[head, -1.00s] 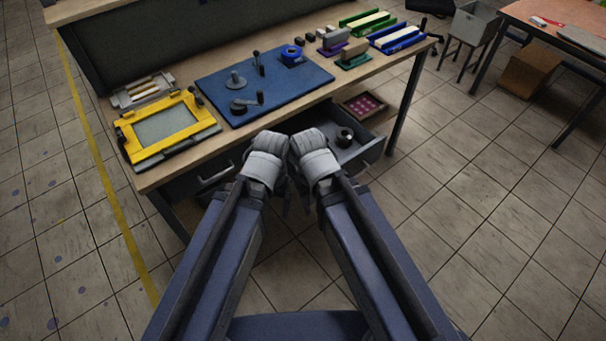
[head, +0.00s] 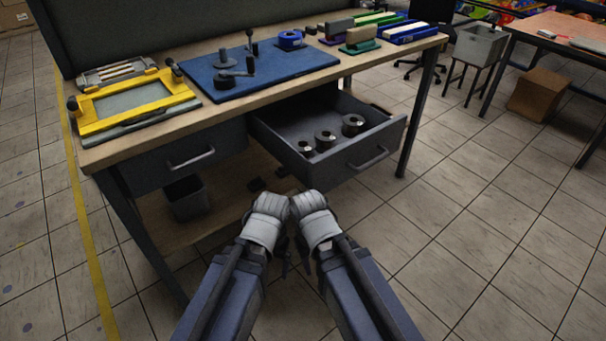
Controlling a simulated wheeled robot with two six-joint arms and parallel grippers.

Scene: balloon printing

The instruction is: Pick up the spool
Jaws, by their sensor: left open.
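Three dark spools with pale centres stand in the open grey drawer: a near one (head: 305,147), a middle one (head: 325,140) and a far one (head: 353,124). My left gripper (head: 271,206) is open, in front of and below the drawer, apart from all the spools. My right gripper (head: 309,203) is close beside it, also apart from the spools; its fingers are too hidden to tell their state.
The open drawer (head: 374,164) juts out from the bench, its front wall and handle facing me. The blue mat (head: 285,66), a yellow frame (head: 140,102) and coloured blocks (head: 402,33) lie on the bench. A bin (head: 186,198) stands underneath.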

